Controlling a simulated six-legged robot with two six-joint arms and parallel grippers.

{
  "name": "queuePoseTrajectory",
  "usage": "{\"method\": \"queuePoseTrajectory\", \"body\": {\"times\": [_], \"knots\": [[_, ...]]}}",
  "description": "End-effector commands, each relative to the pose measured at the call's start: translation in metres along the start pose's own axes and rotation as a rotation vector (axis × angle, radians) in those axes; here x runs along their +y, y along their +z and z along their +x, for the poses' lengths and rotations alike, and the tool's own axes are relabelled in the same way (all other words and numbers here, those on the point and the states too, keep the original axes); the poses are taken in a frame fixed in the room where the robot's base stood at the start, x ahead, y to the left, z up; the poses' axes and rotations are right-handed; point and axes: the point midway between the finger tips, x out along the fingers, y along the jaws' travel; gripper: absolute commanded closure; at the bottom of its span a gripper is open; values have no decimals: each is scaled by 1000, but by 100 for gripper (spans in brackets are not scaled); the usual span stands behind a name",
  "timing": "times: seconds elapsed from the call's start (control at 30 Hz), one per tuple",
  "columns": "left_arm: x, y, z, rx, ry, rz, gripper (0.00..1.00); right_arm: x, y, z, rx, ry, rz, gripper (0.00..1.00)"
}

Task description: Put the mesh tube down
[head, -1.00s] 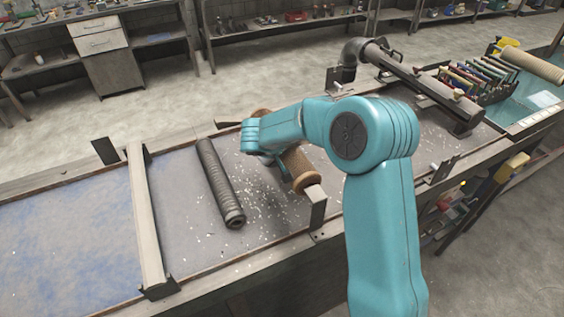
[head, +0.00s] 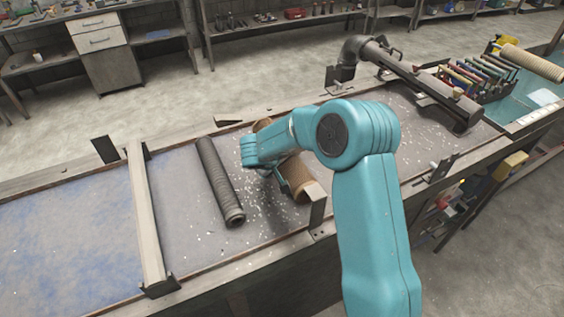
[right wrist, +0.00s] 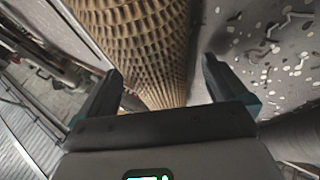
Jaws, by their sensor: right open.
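The tan mesh tube (head: 300,177) lies on the grey worktop, partly hidden behind my right arm. In the right wrist view the honeycomb-textured tube (right wrist: 150,45) runs between the two fingers. My right gripper (right wrist: 162,88) is open around it, with a visible gap between the right finger and the tube; any touch at the left finger is unclear. In the head view my right gripper (head: 283,185) is small and mostly hidden by the wrist. My left gripper is not in view.
A dark ribbed tube (head: 219,180) lies to the left, beyond it a pale crossbar (head: 147,215). A bracket (head: 317,208) stands at the near edge. A dark pipe (head: 415,80) and a rack of coloured items (head: 480,75) are at the right. White scraps litter the worktop.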

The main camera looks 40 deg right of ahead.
Motion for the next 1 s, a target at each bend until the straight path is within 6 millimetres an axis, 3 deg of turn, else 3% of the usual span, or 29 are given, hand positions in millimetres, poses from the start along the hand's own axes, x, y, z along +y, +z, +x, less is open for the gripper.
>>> {"method": "queuePoseTrajectory", "body": {"times": [0.5,0.7,1.0], "knots": [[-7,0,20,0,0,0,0,-1,0,-102,4,0,0,0],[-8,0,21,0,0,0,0,0,0,-114,0,0,-2,0],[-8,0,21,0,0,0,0,0,0,-115,0,0,-1,0]]}}
